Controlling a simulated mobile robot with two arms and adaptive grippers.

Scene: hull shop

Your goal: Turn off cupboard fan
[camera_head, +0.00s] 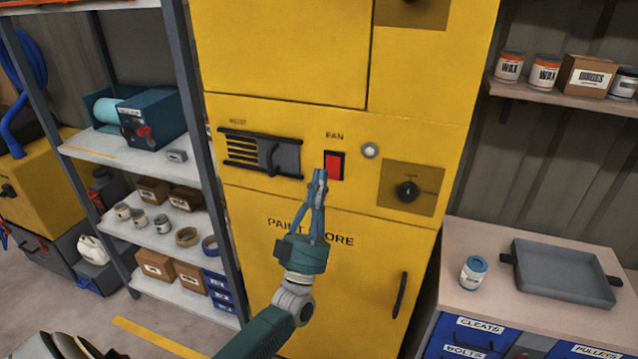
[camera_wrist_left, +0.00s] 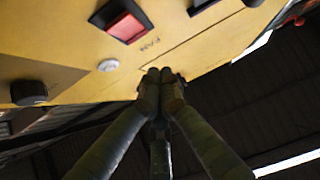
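The yellow cupboard (camera_head: 290,235) is marked PAINT STORE. On its front, under the label FAN, is a red rocker switch (camera_head: 334,165) in a black frame. A small pale round lamp (camera_head: 370,150) is to its right and looks unlit. My left gripper (camera_head: 319,174) has its fingertips together, empty, just below and left of the switch. The left wrist view also shows the switch (camera_wrist_left: 126,25), the lamp (camera_wrist_left: 108,65) and the closed fingertips (camera_wrist_left: 162,76), which look apart from the switch. Whether they touch the panel is unclear. My right gripper does not show.
A louvred vent with a slider (camera_head: 262,152) is left of the switch, and a black knob (camera_head: 407,191) is right of it. A shelving rack (camera_head: 160,240) stands left. A workbench (camera_head: 520,295) with a grey tray (camera_head: 562,275) stands right.

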